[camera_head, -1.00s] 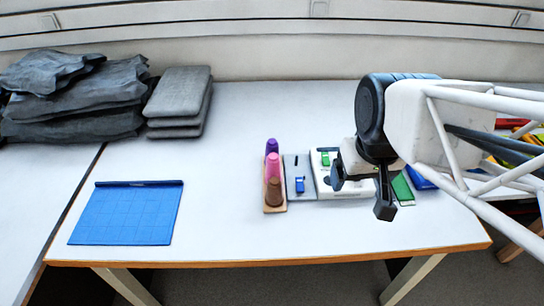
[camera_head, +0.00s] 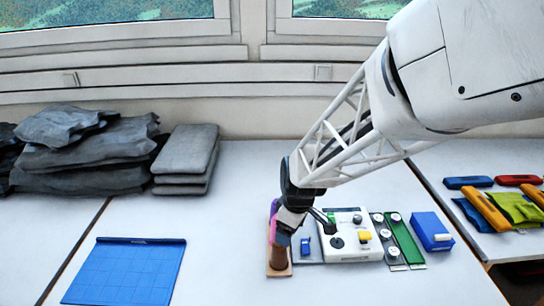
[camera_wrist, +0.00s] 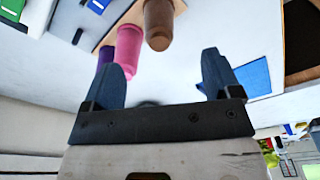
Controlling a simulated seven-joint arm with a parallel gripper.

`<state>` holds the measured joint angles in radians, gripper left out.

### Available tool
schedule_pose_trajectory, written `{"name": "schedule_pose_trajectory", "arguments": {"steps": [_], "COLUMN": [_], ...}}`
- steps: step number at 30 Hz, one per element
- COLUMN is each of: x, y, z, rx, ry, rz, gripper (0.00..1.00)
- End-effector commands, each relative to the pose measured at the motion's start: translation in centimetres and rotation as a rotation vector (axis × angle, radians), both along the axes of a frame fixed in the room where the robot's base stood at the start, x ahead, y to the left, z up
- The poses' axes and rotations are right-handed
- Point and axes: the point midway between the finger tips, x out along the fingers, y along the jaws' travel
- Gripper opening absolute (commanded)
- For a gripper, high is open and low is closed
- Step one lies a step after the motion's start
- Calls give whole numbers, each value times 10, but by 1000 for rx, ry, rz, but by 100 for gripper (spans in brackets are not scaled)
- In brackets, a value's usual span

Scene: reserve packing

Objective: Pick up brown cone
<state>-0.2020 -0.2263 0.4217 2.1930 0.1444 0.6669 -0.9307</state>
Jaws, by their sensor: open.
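The brown cone (camera_head: 278,257) stands on a small wooden base (camera_head: 279,271), at its front end, partly covered by my gripper in the head view. My gripper (camera_head: 285,232) is above and close to it. In the wrist view the brown cone (camera_wrist: 159,20) is at the top, beyond the open, empty fingers (camera_wrist: 163,68). It lies between their directions and apart from them. A pink cone (camera_wrist: 130,47) and a purple cone (camera_wrist: 105,60) stand in line beside it. In the head view my gripper mostly hides these two.
A green strip (camera_head: 405,240) and a blue box (camera_head: 431,228) lie farther right. A blue mat (camera_head: 125,273) lies left, with clear table between.

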Motion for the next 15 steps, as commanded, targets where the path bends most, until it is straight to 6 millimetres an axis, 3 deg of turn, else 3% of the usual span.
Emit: {"name": "schedule_pose_trajectory", "arguments": {"steps": [6, 15], "x": [17, 21], "y": [19, 24], "z": [-34, -41], "rx": [-3, -3], "ry": [9, 8], "rz": [126, 158], "gripper": [83, 83]}}
